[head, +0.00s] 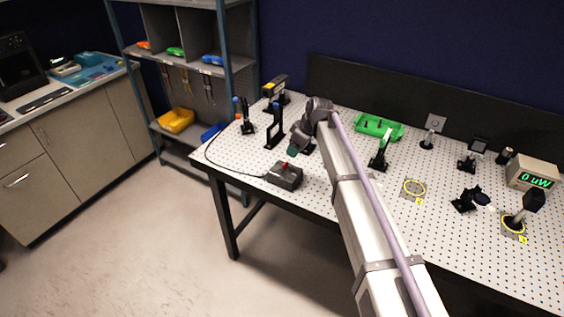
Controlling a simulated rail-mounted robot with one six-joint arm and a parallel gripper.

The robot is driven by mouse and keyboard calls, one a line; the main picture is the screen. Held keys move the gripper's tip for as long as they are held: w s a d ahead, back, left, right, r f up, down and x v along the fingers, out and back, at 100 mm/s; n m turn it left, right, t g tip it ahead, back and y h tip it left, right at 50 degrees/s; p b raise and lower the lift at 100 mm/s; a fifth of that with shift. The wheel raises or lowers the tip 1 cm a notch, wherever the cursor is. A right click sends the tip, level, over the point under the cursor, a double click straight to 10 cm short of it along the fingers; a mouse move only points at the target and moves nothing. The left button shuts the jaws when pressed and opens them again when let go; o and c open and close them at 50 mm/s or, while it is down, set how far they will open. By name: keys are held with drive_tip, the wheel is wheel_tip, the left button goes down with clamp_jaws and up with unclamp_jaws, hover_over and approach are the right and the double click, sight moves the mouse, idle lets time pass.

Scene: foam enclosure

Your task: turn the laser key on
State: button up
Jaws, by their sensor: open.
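A small dark grey box (285,177) with a red part on its top sits near the front left of the perforated table. A black cable runs from it to the left and back. I take it for the laser key box; the key's position is too small to tell. My gripper (293,150) is above and just behind the box, apart from it as far as I can tell. Its jaws are open and look empty. A yellow and black device (274,88), perhaps the laser, stands at the back left of the table.
A green tray (379,127) lies at the back. A meter (531,173) reading "0 uW" stands at the right.

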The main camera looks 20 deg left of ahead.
sight(285, 163)
drive_tip(key=b+x, duration=0.9)
drive_tip(key=x, duration=0.1)
drive_tip(key=shift+a+f+b, duration=0.25)
drive_tip(key=shift+b, duration=0.1)
drive_tip(key=shift+a+f, duration=0.25)
drive_tip(key=shift+f, duration=0.1)
drive_tip(key=shift+r, duration=0.15)
drive_tip(key=c, duration=0.9)
drive_tip(key=shift+c, duration=0.2)
